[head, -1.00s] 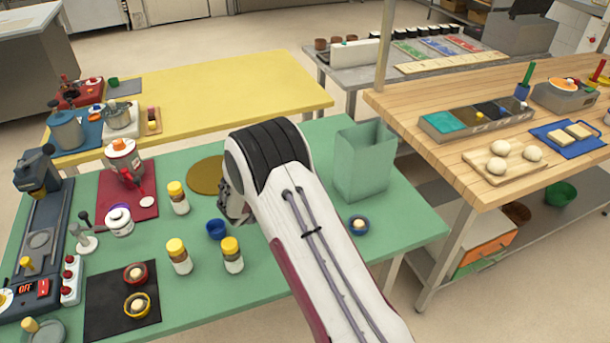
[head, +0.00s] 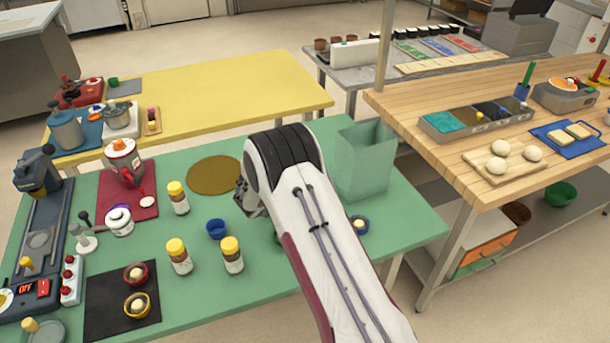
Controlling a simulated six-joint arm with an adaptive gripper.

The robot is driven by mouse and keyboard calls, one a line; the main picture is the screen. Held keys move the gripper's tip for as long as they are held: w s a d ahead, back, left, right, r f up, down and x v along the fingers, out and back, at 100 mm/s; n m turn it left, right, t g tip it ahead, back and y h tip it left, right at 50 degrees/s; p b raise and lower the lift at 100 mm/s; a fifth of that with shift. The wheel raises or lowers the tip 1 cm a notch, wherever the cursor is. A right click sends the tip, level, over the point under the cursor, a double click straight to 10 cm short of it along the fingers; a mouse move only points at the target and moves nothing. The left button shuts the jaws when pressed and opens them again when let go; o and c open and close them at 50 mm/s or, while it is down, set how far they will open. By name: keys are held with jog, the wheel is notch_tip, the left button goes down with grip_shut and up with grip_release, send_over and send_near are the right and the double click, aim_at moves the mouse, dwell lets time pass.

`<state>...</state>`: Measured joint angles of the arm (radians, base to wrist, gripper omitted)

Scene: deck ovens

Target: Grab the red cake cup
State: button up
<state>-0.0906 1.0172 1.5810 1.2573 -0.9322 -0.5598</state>
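The red cake cup (head: 135,273) sits upright on a black mat (head: 97,306) at the front left of the green table, with a pale round filling in it. A yellow cup (head: 137,304) with a similar filling stands just in front of it on the same mat. My gripper (head: 246,200) is over the middle of the green table, well to the right of and behind the red cup. The arm's thick wrist covers most of it, so its fingers are not clear.
An empty blue cup (head: 217,229) and several yellow-capped jars (head: 180,258) stand between my gripper and the mat. A gold disc (head: 215,175) lies behind. A tall green bin (head: 365,165) and a dark blue cup (head: 360,224) are right of the arm.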

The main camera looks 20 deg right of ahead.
dwell(0.3)
jog(key=c, duration=0.9)
jog(key=shift+c, duration=0.2)
jog(key=shift+r, duration=0.15)
notch_tip(320, 180, up, 10)
dwell(0.6)
